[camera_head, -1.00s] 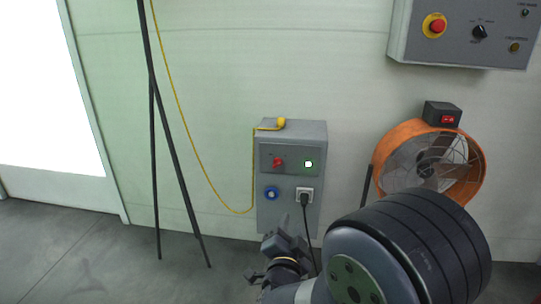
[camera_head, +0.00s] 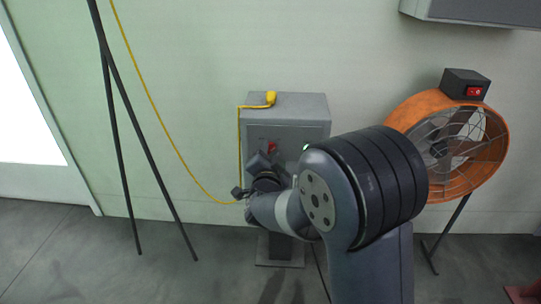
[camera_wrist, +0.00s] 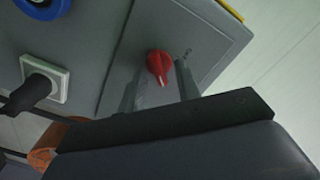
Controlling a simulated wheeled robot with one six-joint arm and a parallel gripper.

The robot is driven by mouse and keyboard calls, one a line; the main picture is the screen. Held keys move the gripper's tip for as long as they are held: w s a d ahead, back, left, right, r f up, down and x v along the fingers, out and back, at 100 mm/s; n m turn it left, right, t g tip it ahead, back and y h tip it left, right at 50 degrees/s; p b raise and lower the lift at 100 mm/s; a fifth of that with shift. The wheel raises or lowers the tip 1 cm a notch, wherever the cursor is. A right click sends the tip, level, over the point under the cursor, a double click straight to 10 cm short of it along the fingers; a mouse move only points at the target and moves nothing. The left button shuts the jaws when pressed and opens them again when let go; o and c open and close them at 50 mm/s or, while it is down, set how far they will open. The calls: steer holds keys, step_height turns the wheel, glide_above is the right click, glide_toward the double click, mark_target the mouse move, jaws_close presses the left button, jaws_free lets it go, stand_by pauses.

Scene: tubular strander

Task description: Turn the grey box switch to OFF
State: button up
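The grey box (camera_head: 290,108) stands against the wall in the head view, its front partly hidden by my arm. Its red switch (camera_head: 271,146) shows just above my gripper (camera_head: 256,172). In the wrist view the red switch (camera_wrist: 160,66) is a rotary knob with a pale pointer mark, on the box's grey panel (camera_wrist: 210,40). My gripper (camera_wrist: 158,88) is open, with one finger on each side of the knob in that picture. I cannot tell whether the fingers touch it. The label lettering is too small to read.
A blue socket (camera_wrist: 42,4) and a white-framed socket (camera_wrist: 58,88) with a black plug (camera_wrist: 30,94) sit on the box. An orange fan (camera_head: 408,112) stands right, a black tripod (camera_head: 128,90) left. A yellow cable (camera_head: 160,120) hangs to the box.

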steer(key=shift+c, duration=0.4)
jaws_close()
steer(key=shift+n, duration=0.3)
steer(key=n+p, duration=0.2)
steer(key=n, duration=0.1)
steer(key=shift+r+n, duration=0.1)
steer(key=shift+n, duration=0.2)
steer(key=n+p, duration=0.2)
steer(key=n, duration=0.2)
steer(key=shift+a+p, duration=0.15)
steer(key=shift+p, duration=0.15)
steer(key=n+p, duration=0.2)
steer(key=n, duration=0.3)
steer(key=shift+a+n+p, duration=0.1)
steer(key=shift+n+p, duration=0.2)
steer(key=shift+n, duration=0.1)
steer(key=shift+a+n+p, duration=0.1)
steer(key=shift+n+p, duration=0.7)
steer(key=shift+n, duration=1.1)
